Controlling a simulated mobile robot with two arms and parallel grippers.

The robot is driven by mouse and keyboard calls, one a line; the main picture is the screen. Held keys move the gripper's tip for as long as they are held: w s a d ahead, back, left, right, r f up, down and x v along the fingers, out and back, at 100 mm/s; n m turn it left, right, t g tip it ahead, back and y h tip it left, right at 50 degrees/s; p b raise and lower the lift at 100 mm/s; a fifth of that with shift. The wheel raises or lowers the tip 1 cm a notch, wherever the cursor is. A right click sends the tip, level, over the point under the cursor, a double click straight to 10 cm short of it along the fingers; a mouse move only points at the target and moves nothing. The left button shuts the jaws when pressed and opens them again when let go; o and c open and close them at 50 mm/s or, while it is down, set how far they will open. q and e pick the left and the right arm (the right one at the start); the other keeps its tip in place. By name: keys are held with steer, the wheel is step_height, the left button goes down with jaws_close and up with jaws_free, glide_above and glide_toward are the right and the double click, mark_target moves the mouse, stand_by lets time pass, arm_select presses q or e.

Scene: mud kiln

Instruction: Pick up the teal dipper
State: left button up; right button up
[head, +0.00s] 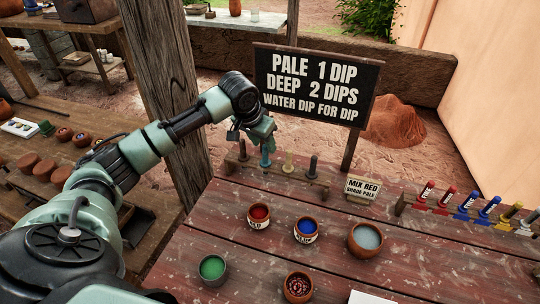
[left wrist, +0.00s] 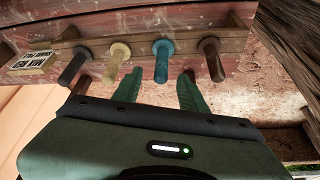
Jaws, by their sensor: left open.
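The teal dipper (head: 266,156) stands in a wooden rack at the back of the red plank table. In the left wrist view the teal dipper (left wrist: 162,62) is between a tan dipper (left wrist: 117,60) and a brown dipper (left wrist: 212,60). My left gripper (head: 262,137) is just above the teal dipper in the head view. Its green fingers are apart in the left wrist view (left wrist: 161,82), and the dipper's handle end appears between their tips. I cannot tell whether they touch it. My right gripper is not in view.
A dark dipper (head: 312,167) stands at the rack's right end, near the "MIX RED" card (head: 362,188). Bowls of red (head: 259,212), blue (head: 306,229) and green (head: 212,267) stand in front. A signboard (head: 315,85) rises behind and a wooden post (head: 165,70) stands left.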

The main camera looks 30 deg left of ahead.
mark_target(267, 152)
arm_select(q)
steer(key=p+x, duration=0.1)
steer(key=x, duration=0.1)
steer(key=shift+f, duration=0.35)
steer(key=x, duration=0.3)
steer(key=shift+w+f, duration=0.2)
steer(key=shift+f, duration=0.05)
jaws_close()
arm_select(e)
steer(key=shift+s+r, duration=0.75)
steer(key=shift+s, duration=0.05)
